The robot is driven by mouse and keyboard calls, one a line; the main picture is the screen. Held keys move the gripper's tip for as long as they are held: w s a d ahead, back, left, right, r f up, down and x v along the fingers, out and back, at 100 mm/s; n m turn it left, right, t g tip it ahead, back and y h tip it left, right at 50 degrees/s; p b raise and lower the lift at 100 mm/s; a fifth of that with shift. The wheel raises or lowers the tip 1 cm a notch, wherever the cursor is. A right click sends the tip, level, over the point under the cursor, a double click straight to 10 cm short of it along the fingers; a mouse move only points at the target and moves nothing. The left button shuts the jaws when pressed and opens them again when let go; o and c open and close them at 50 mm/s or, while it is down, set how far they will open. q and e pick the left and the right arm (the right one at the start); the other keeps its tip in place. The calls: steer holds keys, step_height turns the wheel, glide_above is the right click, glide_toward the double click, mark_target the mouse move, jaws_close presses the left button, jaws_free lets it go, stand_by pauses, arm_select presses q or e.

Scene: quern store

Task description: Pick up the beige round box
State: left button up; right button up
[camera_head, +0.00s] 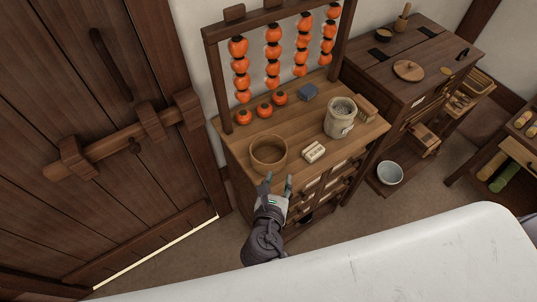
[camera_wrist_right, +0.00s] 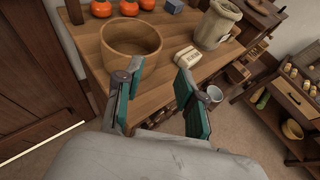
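The beige round box (camera_head: 268,154) is an open, tan wooden vessel at the front left of the wooden cabinet top (camera_head: 215,122). In the right wrist view the box (camera_wrist_right: 131,44) stands upright just beyond my fingers, toward the left, and looks empty. My right gripper (camera_head: 276,184) is open and empty at the cabinet's front edge, just in front of the box and apart from it. In the right wrist view its two green-padded fingers (camera_wrist_right: 157,84) are spread, with cabinet wood showing between them. My left gripper does not show.
A small cream block (camera_head: 314,152) lies right of the box. Orange persimmons (camera_head: 264,110) sit behind the box, under hanging strings of more. A grey-blue block (camera_head: 308,92) lies near the back. A wooden door (camera_head: 90,130) is left.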

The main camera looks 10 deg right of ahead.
steer(key=b, duration=0.3)
glide_toward(286, 149)
steer(key=shift+w+d+f, duration=0.2)
steer(key=shift+w+f, duration=0.35)
steer(key=shift+f, duration=0.05)
steer(key=shift+w+d+f+b, duration=0.2)
steer(key=shift+w+b, duration=0.2)
steer(key=shift+w, duration=0.15)
steer(key=b+x, duration=0.3)
steer(key=x, duration=0.2)
steer(key=shift+d, duration=0.1)
steer(key=shift+w, duration=0.2)
steer(key=shift+s, duration=0.1)
steer(key=shift+c, duration=0.9)
jaws_close()
